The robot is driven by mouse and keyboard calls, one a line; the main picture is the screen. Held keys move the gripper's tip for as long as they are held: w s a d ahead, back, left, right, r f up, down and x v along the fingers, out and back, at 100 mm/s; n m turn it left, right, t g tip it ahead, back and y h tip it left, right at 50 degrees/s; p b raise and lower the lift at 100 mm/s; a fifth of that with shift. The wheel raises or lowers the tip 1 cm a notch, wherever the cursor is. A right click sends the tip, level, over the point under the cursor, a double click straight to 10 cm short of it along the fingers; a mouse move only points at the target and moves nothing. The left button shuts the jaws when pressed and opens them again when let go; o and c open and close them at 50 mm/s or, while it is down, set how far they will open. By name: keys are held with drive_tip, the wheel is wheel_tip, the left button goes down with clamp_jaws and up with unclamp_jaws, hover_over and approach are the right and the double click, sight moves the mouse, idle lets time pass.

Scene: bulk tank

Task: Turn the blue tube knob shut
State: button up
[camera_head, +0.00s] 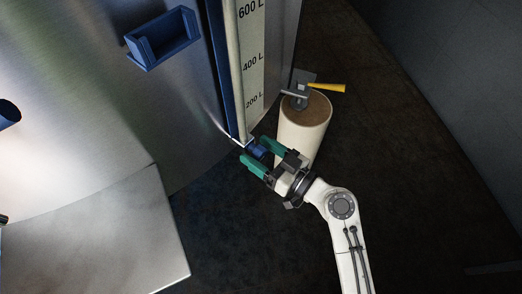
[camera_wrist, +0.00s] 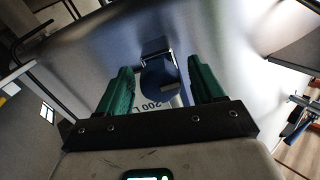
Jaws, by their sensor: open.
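The blue tube knob (camera_head: 258,152) is at the foot of the level tube on the steel tank. My gripper (camera_head: 259,154), with green fingers, reaches it from the lower right. In the wrist view the blue knob (camera_wrist: 159,83) lies between the two open green fingers (camera_wrist: 160,88), with a visible gap on each side. The sight tube (camera_head: 240,60) with its litre scale rises above the knob. The lower part of the knob's surroundings is partly hidden by my fingers.
A pale cylinder (camera_head: 303,130) with a yellow-handled valve (camera_head: 326,87) on top stands just right of my gripper. A blue bracket (camera_head: 162,38) is on the tank wall (camera_head: 100,110). A flat metal panel (camera_head: 110,235) is at lower left. Dark floor (camera_head: 420,190) is open at right.

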drive_tip(key=shift+c, duration=0.2)
drive_tip(key=c, duration=1)
drive_tip(key=shift+m, duration=0.4)
drive_tip(key=m, duration=0.3)
drive_tip(key=shift+m, duration=0.4)
drive_tip(key=m, duration=0.4)
drive_tip(key=shift+d+m+p, duration=0.1)
drive_tip(key=shift+m+p, duration=0.2)
drive_tip(key=m+p, duration=0.1)
drive_tip(key=m, duration=0.3)
drive_tip(key=shift+m+p, duration=0.3)
drive_tip(key=shift+p, duration=0.05)
drive_tip(key=m+p, duration=0.2)
drive_tip(key=m, duration=0.2)
drive_tip(key=shift+t, duration=0.3)
drive_tip(key=shift+f+m, duration=0.1)
drive_tip(key=shift+m, duration=0.3)
